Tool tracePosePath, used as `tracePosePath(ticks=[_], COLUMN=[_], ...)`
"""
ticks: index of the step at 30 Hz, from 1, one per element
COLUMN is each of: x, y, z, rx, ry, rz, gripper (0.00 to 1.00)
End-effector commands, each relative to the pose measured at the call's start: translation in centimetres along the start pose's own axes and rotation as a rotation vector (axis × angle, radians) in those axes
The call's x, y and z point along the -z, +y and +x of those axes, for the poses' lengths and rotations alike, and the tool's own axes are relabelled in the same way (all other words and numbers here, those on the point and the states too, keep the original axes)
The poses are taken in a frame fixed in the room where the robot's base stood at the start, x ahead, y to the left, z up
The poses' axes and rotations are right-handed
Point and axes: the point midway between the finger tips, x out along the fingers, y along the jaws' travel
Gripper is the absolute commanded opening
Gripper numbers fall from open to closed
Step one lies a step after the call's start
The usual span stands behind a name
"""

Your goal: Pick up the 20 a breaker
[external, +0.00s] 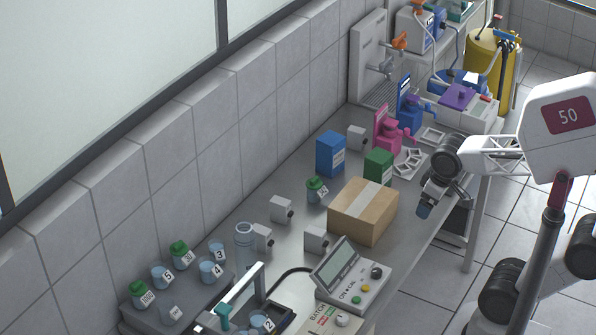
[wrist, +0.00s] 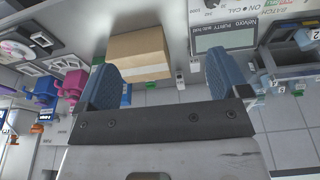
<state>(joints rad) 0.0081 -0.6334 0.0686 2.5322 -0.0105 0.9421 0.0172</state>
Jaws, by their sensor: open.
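My gripper (external: 425,209) is open and empty, with blue pads, beside the right end of the cardboard box at the bench's front edge. In the wrist view, its two blue fingers (wrist: 154,88) are spread wide with nothing between them. Several small pale grey blocks stand on the bench: one behind the box (external: 281,209), one near the clear cylinder (external: 262,238), one in front of the box (external: 316,239), and one by the blue carton (external: 357,138). I cannot read a rating on any, so I cannot tell which is the 20 A breaker.
The cardboard box (external: 363,211) stands between my gripper and most grey blocks. A control console (external: 352,280) is left of it. Green (external: 378,166) and blue (external: 331,154) cartons stand behind. Numbered cups and green-lidded jars fill the rack (external: 130,316) at left. Open floor lies in front.

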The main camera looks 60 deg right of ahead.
Motion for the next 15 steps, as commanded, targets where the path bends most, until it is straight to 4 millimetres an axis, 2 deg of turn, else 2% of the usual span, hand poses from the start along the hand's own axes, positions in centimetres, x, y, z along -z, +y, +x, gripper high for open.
tracePosePath(ticks=[8,15], x=[0.8,3.6], y=[-0.4,-1.7], z=[0.1,0.7], rx=[0.021,0.091], ry=[-0.018,-0.085], rz=[0.031,0.140], gripper=[0.94,0.94])
